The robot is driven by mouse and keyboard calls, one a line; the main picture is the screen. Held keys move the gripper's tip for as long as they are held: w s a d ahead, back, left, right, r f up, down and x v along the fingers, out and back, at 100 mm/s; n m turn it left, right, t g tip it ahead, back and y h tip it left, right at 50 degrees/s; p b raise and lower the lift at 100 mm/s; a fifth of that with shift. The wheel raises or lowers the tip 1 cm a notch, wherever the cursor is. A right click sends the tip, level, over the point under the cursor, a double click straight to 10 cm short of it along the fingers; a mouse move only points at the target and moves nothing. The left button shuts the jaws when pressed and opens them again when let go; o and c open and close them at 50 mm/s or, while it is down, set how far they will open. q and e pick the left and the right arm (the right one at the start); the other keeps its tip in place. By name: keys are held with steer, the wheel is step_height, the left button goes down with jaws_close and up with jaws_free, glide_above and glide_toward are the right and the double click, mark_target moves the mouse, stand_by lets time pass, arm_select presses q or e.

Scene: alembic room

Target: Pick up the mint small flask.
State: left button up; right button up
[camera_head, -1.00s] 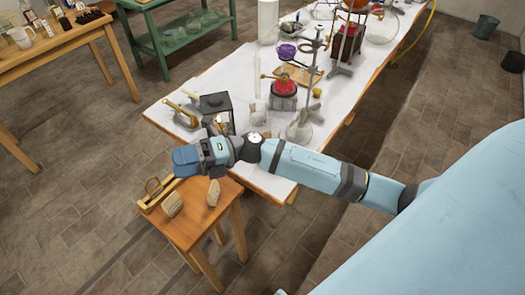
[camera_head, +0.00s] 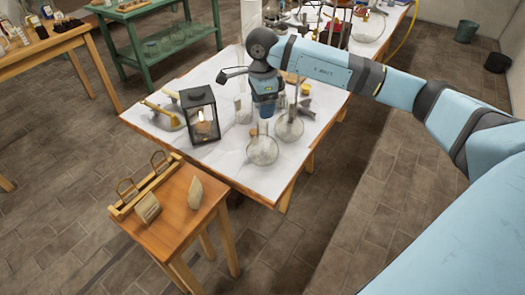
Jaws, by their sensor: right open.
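My right gripper (camera_head: 265,112) points down over the near end of the white-topped table (camera_head: 215,150). It is open, and its fingertips are small and hard to make out. A clear round flask (camera_head: 262,152) stands just below and in front of the fingers. Another clear flask (camera_head: 289,127) stands just to their right. Whether the fingers touch either one, I cannot tell. No flask shows a clear mint colour, so I cannot tell which is the mint small flask. My left gripper is not in view.
A black lantern (camera_head: 200,118) with a lit candle stands left of the gripper. A brass instrument (camera_head: 162,114) lies farther left. A small wooden table (camera_head: 180,222) with a rack stands in front. Glassware and stands crowd the far end.

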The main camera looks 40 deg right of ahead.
mark_target(263, 128)
step_height(263, 128, down, 9)
steer(key=shift+d+f, duration=0.1)
steer(key=shift+f, duration=0.1)
jaws_close()
stand_by(0.5)
steer(key=shift+r, duration=0.1)
